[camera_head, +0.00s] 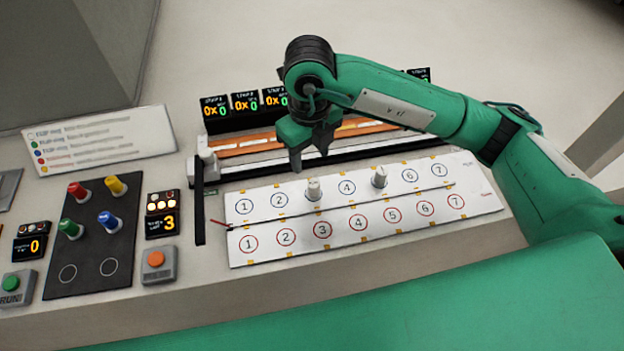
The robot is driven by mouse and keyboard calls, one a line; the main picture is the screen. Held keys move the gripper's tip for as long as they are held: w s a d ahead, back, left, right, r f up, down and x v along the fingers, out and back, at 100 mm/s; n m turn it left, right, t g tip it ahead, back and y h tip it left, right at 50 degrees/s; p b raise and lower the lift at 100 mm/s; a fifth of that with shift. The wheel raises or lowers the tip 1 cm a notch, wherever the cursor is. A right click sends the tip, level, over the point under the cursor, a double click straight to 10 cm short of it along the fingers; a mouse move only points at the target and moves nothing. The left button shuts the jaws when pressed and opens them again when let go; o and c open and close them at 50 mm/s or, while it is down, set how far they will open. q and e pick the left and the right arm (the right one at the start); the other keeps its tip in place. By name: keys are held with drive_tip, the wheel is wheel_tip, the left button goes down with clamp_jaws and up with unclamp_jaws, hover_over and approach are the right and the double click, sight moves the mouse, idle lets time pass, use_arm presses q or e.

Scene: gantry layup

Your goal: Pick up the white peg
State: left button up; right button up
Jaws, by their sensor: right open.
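Two whitish pegs stand upright on the white numbered board (478,200). One white peg (314,189) is in the upper row between circles 2 and 4. The other white peg (379,177) is in the same row between circles 4 and 6. My right gripper (309,157) points down, open and empty, above and just behind the nearer-left peg in the picture. It appears apart from both pegs. My left gripper is not in view.
A dark pad (91,247) at left holds red (77,192), yellow (116,186), green (70,229) and blue (108,221) pegs. An orange button (156,259) and a green RUN button (12,285) stand near it. A rail with small displays (245,102) runs behind the board.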

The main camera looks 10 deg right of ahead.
hover_over(313, 183)
drive_tip(key=f, duration=0.4)
drive_tip(key=shift+w+a+f+p, duration=0.15)
drive_tip(key=shift+w+p, duration=0.05)
drive_tip(key=shift+p, duration=0.2)
drive_tip(key=shift+f, duration=0.35)
drive_tip(key=shift+s+f+p, duration=0.2)
drive_tip(key=shift+f+p, duration=0.7)
drive_tip(key=shift+f, duration=0.1)
drive_tip(key=shift+d+f+p, duration=0.25)
drive_tip(key=shift+f+p, duration=0.15)
drive_tip(key=shift+f, duration=1.3)
drive_tip(key=c, duration=1.1)
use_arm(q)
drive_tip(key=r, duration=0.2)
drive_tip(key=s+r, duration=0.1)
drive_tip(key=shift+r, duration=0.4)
use_arm(e)
clamp_jaws()
